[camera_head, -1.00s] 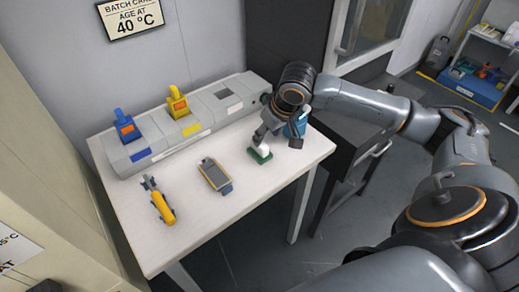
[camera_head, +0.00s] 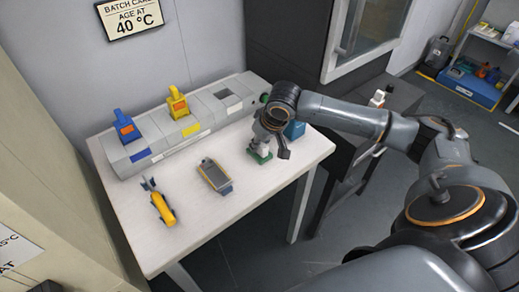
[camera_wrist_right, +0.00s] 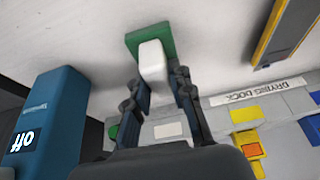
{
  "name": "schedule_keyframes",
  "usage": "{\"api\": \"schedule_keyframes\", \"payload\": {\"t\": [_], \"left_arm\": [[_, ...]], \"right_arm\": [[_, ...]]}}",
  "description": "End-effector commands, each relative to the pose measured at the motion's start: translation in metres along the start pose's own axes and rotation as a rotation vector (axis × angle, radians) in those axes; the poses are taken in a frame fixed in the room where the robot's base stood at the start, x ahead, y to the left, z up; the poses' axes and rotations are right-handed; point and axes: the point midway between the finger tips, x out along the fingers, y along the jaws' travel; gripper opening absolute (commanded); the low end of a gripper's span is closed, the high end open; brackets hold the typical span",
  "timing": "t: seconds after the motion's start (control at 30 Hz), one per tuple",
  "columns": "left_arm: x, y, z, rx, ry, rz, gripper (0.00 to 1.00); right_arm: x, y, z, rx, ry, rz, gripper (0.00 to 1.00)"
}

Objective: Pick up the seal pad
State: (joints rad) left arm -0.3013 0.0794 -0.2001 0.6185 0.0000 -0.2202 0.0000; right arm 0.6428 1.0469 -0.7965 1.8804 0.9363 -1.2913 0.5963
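The seal pad (camera_head: 261,157), a green block with a white grip on top, stands near the right end of the white table. In the right wrist view the white grip (camera_wrist_right: 152,60) rises from the green base (camera_wrist_right: 131,42). My right gripper (camera_head: 270,147) is over the pad in the head view and partly hides it. In the wrist view the right gripper (camera_wrist_right: 157,82) is open, with one finger on each side of the grip's near end; I cannot tell whether either finger touches it. My left gripper is not in view.
A grey dock (camera_head: 165,147) with blue and yellow units runs along the table's back. A grey-and-yellow device (camera_head: 214,176) and a yellow tool (camera_head: 162,208) lie to the left. The table's front (camera_head: 215,222) is clear.

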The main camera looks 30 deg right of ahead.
Motion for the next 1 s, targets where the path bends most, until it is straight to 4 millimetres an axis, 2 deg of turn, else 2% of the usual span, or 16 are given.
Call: {"api": "schedule_keyframes", "payload": {"t": [0.37,0.57,0.7,0.97,1.0], "left_arm": [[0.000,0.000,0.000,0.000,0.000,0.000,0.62],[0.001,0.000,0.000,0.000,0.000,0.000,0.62],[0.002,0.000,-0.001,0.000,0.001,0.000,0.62],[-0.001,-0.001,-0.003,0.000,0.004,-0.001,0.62],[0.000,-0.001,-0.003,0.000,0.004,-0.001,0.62]], "right_arm": [[-0.001,0.000,0.000,0.000,0.000,0.000,0.00],[-0.013,0.000,-0.006,0.000,0.002,0.000,0.00],[-0.034,-0.001,-0.012,-0.002,0.004,-0.001,0.00],[-0.108,-0.024,0.008,-0.005,0.005,0.002,0.00],[-0.113,-0.029,0.017,-0.005,0.002,0.000,0.00]]}}
